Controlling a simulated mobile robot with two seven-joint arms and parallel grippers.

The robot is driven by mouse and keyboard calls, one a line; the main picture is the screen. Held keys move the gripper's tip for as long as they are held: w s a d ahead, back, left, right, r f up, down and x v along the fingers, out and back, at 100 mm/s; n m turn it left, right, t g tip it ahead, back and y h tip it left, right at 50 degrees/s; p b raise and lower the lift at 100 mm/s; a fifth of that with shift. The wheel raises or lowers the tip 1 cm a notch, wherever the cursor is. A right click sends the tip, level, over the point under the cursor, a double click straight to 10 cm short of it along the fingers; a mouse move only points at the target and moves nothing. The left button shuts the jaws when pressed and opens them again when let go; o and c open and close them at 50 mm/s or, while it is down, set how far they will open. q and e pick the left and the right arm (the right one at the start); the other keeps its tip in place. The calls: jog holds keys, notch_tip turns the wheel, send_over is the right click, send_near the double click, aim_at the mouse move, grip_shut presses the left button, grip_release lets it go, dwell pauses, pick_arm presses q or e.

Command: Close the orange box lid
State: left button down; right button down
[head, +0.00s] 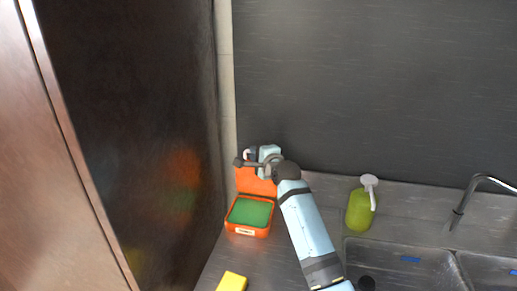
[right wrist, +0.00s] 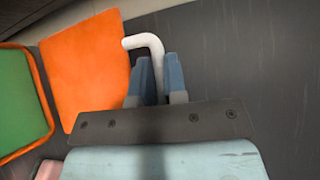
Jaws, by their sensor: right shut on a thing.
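The orange box (head: 266,232) sits on the counter near the tall dark panel, with green filling its inside. Its orange lid (head: 258,184) stands open, raised at the back of the box. In the right wrist view the lid (right wrist: 88,65) is a flat orange panel beside the box (right wrist: 42,85). A white bent handle (right wrist: 145,40) reaches from the lid's edge between my fingers. My right gripper (right wrist: 158,78) is shut on this handle; in the head view the gripper (head: 257,156) is at the lid's top and partly hides it. My left gripper is not in view.
A yellow block (head: 231,282) lies in front of the box. A green pump bottle (head: 360,210) stands right of my arm, near the sink (head: 400,262) and faucet (head: 470,195). The tall dark panel (head: 135,130) rises close on the left, and a dark wall (head: 380,80) is behind.

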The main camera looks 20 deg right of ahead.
jog(key=s+a+p, duration=0.2)
jog(key=s, duration=0.1)
jog(key=shift+a+f, duration=0.1)
jog(key=shift+f, duration=0.05)
jog(key=shift+n+t, duration=0.6)
jog(key=shift+t, duration=0.2)
jog(key=shift+s+a+f, duration=0.45)
jog(key=shift+s+a, duration=0.1)
jog(key=shift+s, duration=0.2)
jog(key=shift+s+a+f, duration=0.45)
jog(key=shift+s+a, duration=0.05)
jog(key=shift+s, duration=0.2)
jog(key=c, duration=1.4)
grip_release()
jog(key=shift+c, duration=0.2)
jog(key=shift+w, duration=0.15)
